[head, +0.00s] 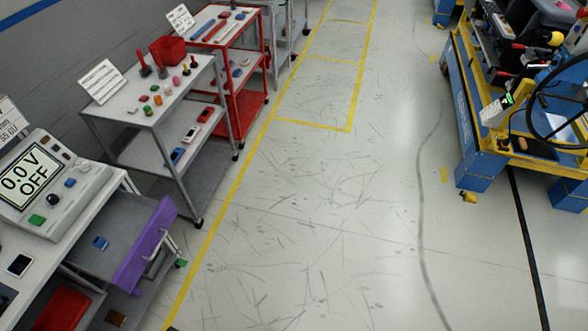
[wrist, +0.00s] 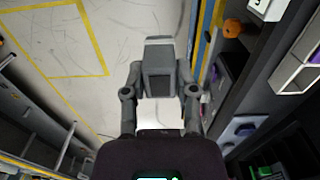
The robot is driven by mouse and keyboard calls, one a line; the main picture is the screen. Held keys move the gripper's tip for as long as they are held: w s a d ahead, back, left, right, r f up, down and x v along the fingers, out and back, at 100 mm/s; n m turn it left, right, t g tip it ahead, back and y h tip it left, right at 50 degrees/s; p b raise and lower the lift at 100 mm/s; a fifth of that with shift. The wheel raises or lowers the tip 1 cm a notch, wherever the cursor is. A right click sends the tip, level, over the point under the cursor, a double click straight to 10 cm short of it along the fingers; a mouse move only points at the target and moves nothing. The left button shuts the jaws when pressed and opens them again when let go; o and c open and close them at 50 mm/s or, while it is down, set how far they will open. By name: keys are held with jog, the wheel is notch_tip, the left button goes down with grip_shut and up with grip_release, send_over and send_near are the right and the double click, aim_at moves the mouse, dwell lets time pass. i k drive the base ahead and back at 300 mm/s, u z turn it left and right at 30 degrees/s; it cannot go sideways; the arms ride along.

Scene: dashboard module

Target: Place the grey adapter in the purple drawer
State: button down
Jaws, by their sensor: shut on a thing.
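The purple drawer (head: 145,245) is pulled out from the workbench at the lower left of the head view. Its front bears a pale handle, and a small blue item (head: 100,243) lies inside on the grey bottom. In the wrist view, my gripper (wrist: 160,88) is shut on the grey adapter (wrist: 158,56), a blocky grey piece held between the two fingers. Its far end sticks out beyond the fingertips. The drawer cannot be made out in the wrist view, and my gripper and the adapter are not seen in the head view.
A display unit (head: 38,183) reading "00 V OFF" stands on the workbench. A grey cart (head: 140,103) with small parts and a red cart (head: 240,62) stand behind it. A blue and yellow stand (head: 478,135) is at the right. The floor between is clear.

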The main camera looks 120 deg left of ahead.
aim_at(120, 247)
jog(key=u, duration=1.6)
jog(key=k, duration=0.15)
jog(key=u, duration=3.3)
